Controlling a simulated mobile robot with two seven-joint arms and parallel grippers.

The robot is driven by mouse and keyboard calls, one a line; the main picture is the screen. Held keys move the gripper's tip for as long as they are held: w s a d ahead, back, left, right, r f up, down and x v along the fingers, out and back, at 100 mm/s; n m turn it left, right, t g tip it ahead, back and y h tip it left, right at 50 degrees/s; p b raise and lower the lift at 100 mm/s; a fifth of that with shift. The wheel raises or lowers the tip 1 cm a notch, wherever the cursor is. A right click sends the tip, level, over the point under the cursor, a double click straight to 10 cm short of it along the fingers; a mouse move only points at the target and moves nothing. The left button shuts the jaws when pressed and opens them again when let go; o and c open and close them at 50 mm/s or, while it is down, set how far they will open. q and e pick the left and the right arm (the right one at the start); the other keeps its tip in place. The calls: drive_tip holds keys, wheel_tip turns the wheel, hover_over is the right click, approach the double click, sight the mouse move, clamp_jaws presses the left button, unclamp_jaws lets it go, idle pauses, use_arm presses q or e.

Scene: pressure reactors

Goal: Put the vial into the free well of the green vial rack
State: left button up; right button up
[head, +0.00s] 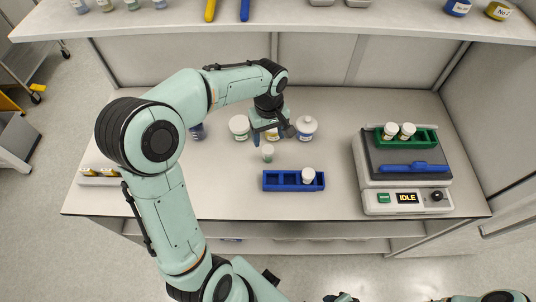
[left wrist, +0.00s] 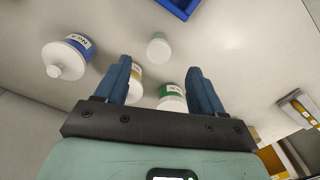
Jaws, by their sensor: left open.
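The loose vial (head: 267,152), small with a pale cap, stands on the bench in front of my left gripper (head: 272,132). In the left wrist view the vial (left wrist: 158,48) shows beyond the fingertips, between their lines and touching neither. My left gripper (left wrist: 160,78) is open and empty, in front of the jars. The green vial rack (head: 426,138) sits on the device at the right. Two white-capped vials stand in its left and middle part; its right end looks free.
A blue rack (head: 276,181) with one white-capped vial (head: 308,175) is in front of the loose vial. White-lidded jars (head: 239,127) and (head: 307,127) flank my left gripper. The device (head: 383,198) reads IDLE and has a blue bar (head: 413,169) in front of the green rack. Bench between racks is clear.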

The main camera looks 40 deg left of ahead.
sight(269, 150)
use_arm(q)
wheel_tip(269, 150, down, 4)
drive_tip(key=shift+f, duration=0.15)
wheel_tip(269, 150, down, 6)
drive_tip(key=shift+w+a+r, duration=0.1)
drive_tip(key=shift+r, duration=0.1)
use_arm(e)
drive_tip(key=shift+s+f, duration=0.1)
drive_tip(key=shift+f, duration=0.05)
use_arm(q)
drive_tip(key=c, duration=1.1)
drive_tip(key=shift+c, duration=0.3)
wheel_tip(269, 150, up, 20)
drive_tip(key=p, duration=0.1)
drive_tip(key=shift+p, duration=0.4)
use_arm(e)
drive_tip(key=shift+w+r, duration=1.1)
drive_tip(key=shift+r, duration=0.15)
